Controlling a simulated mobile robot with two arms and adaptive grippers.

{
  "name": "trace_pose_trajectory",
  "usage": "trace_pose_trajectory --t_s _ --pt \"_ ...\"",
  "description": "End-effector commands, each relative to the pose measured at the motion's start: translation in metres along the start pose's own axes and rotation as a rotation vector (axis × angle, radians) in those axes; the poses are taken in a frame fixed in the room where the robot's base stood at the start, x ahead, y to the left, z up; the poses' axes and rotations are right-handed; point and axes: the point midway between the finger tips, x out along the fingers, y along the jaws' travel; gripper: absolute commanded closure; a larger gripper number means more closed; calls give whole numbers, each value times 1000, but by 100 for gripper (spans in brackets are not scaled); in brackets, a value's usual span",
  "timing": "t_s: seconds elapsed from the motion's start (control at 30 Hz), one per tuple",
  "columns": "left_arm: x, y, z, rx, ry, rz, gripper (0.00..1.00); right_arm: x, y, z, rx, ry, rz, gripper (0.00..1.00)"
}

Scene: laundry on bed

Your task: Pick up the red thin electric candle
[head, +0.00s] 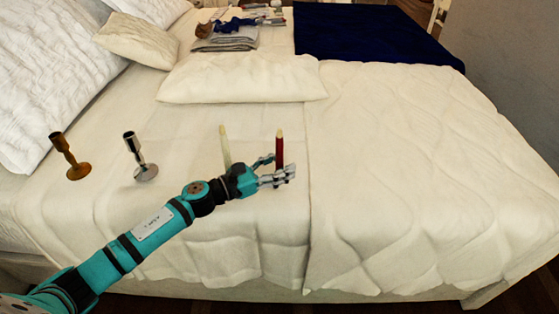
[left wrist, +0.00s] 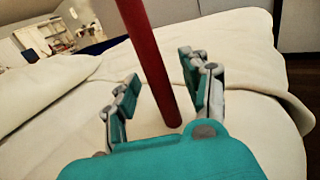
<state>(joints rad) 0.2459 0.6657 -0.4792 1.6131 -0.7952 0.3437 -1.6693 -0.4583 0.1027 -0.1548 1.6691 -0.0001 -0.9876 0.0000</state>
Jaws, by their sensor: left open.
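The red thin electric candle (head: 279,147) stands upright on the white bed, with a pale tip. In the left wrist view the red candle (left wrist: 152,65) rises between the two fingers of my left gripper (left wrist: 160,98). The fingers are apart on either side of it, with gaps showing. In the head view my left gripper (head: 272,172) is at the candle's lower part and hides its base. My right gripper is in neither view.
A pale candle (head: 225,147) stands just left, partly behind my gripper. A silver candlestick (head: 140,158) and a gold candlestick (head: 69,157) stand further left. A white pillow (head: 240,79) lies behind. The bed's right side (head: 400,170) is clear.

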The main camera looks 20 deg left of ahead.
Motion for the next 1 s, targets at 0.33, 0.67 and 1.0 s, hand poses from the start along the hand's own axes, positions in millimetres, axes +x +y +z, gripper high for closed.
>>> trace_pose_trajectory --t_s 0.33,0.67,1.0 --pt "0 0 0 0 0 0 86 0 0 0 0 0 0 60" --pt "-1 0 0 0 0 0 100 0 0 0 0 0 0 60" --pt "-1 0 0 0 0 -1 100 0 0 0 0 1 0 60"
